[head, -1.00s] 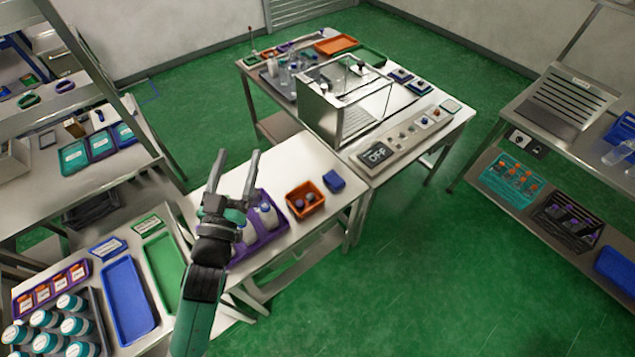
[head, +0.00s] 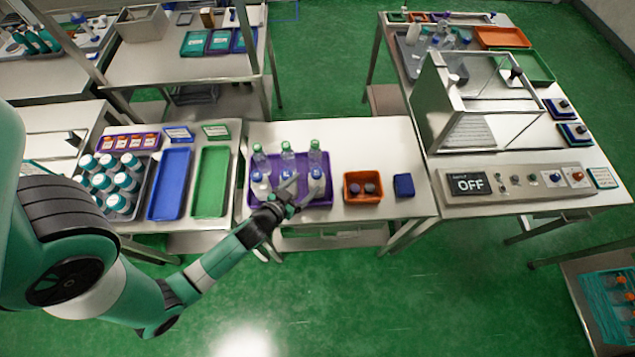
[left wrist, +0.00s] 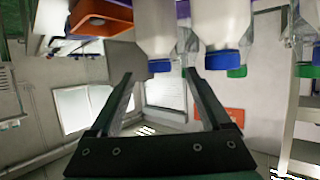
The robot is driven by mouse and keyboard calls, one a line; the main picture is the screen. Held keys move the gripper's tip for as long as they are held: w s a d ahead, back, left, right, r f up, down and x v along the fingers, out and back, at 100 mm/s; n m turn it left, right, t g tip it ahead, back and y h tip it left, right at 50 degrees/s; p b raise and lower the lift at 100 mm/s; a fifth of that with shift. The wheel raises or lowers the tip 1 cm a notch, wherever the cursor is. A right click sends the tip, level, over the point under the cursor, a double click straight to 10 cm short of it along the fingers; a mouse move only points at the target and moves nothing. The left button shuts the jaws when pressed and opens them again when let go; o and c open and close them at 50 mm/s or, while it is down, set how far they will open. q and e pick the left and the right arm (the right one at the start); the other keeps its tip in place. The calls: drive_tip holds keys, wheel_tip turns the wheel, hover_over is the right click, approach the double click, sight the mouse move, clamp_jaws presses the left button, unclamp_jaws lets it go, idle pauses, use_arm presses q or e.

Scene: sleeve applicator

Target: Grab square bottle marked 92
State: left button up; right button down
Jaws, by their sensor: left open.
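A purple tray (head: 236,205) on the middle table holds a back row of clear bottles with green caps, such as the right one (head: 315,158), and a front row of white bottles with blue caps, such as the right one (head: 316,184). No marking 92 is legible, so I cannot tell which bottle bears it. My left gripper (head: 304,192) is open at the tray's front right, by the right front bottle. In the left wrist view the open fingers (left wrist: 158,82) have nothing between them; a white blue-capped bottle (left wrist: 156,30) appears upside down just beyond them. My right gripper is not seen.
An orange bin (head: 350,196) with dark round items and a blue box (head: 404,185) stand right of the tray. A green tray (head: 211,182) and a blue tray (head: 169,184) lie left. A glass-sided case (head: 480,100) stands on the right table.

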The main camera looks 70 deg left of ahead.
sight(313, 179)
use_arm(q)
drive_tip(key=x, duration=0.3)
drive_tip(key=b+x, duration=0.1)
drive_tip(key=x, duration=0.3)
drive_tip(key=shift+w+f, duration=0.15)
drive_tip(key=shift+f, duration=0.2)
clamp_jaws()
